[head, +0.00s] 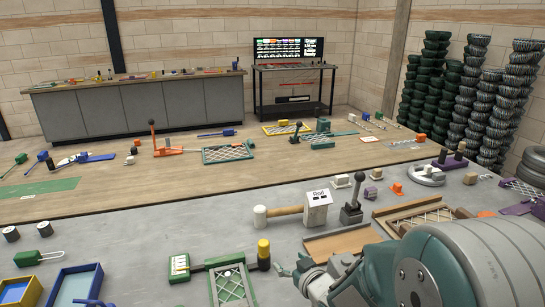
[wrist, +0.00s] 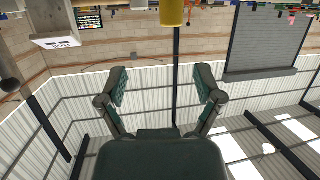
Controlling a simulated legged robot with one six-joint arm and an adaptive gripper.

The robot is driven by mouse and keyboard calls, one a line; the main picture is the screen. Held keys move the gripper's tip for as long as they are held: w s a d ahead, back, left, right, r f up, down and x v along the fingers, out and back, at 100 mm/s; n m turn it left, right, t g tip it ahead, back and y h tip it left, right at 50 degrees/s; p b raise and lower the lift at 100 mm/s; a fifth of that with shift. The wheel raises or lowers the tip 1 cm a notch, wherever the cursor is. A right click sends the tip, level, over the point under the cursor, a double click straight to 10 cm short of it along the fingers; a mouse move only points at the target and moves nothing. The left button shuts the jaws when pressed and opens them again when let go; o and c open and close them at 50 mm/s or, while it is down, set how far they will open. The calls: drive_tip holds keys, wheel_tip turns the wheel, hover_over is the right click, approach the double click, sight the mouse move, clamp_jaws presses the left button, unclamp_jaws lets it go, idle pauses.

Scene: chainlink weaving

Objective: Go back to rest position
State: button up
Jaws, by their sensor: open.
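My gripper (head: 292,267) is at the bottom centre of the head view, low over or beside the grey table, with my arm reaching in from the lower right. In the wrist view my gripper (wrist: 165,90) shows two dark green fingers spread wide with nothing between them. A mallet with a yellow head (head: 263,250) stands just left of my gripper in the head view. A yellow cylinder, seemingly the same head, shows at the top of the wrist view (wrist: 172,12), apart from the fingers. The gap between gripper and table cannot be judged.
A green frame with mesh (head: 230,288) lies left of my gripper. A block marked Roll (head: 317,210) with a wooden-handled mallet (head: 261,216) and a lever tool (head: 351,213) stand behind it. A wooden tray (head: 342,240) lies close behind my arm.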

drive_tip(key=s+d+r+m+g+h, duration=0.35)
drive_tip(key=s+d+r+h, duration=0.25)
drive_tip(key=s+d+r, duration=0.25)
drive_tip(key=s+r+m+g, duration=0.1)
drive_tip(key=s+g, duration=0.1)
drive_tip(key=s, duration=0.6)
drive_tip(key=s+d+r+m+g, duration=0.1)
drive_tip(key=s+r+g, duration=0.1)
drive_tip(key=s, duration=0.6)
drive_tip(key=shift+d, duration=0.3)
drive_tip(key=shift+w, duration=0.1)
